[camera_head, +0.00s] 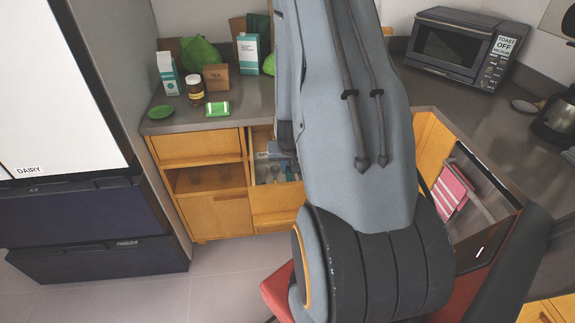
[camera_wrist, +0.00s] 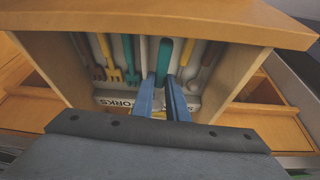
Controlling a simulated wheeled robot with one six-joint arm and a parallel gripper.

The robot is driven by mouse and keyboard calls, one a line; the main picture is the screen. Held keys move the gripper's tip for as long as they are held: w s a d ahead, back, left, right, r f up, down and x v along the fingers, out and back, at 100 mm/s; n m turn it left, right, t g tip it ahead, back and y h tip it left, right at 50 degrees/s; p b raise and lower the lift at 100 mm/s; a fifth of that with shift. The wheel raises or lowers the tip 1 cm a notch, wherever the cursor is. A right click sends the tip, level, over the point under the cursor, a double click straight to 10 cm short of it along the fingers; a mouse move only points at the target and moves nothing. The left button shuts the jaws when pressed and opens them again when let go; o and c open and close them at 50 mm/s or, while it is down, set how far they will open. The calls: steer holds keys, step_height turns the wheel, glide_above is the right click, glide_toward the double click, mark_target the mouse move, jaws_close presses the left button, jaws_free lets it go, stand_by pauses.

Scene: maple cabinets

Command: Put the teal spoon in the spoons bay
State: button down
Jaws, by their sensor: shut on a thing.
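In the wrist view my gripper (camera_wrist: 163,82) is shut on the teal spoon (camera_wrist: 164,56), whose handle stands out between the two blue fingers. The fingers hide its lower end. The spoon is over or in the open drawer (camera_wrist: 245,60), near its middle divider; I cannot tell its height. Left of it, forks (camera_wrist: 115,72) with yellow, brown and teal handles lie in the bay with an upside-down FORKS label (camera_wrist: 116,103). Right of it, other utensils (camera_wrist: 187,55) lie in another bay, with its label partly hidden.
In the head view the open drawer (camera_head: 258,170) is under the left counter (camera_head: 160,125). A jar (camera_head: 195,90), a green-and-white packet (camera_head: 217,109) and cartons stand above it. The fridge (camera_head: 75,195) is at left, and a toaster oven (camera_head: 460,47) at back right.

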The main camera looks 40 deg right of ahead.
steer(key=shift+f+b, duration=1.65)
steer(key=shift+f, duration=1.2)
steer(key=c, duration=1.7)
jaws_free()
steer(key=shift+o, duration=0.2)
steer(key=shift+r, duration=0.1)
steer(key=shift+r, duration=0.15)
steer(key=shift+b+v, duration=0.75)
steer(key=shift+v, duration=3)
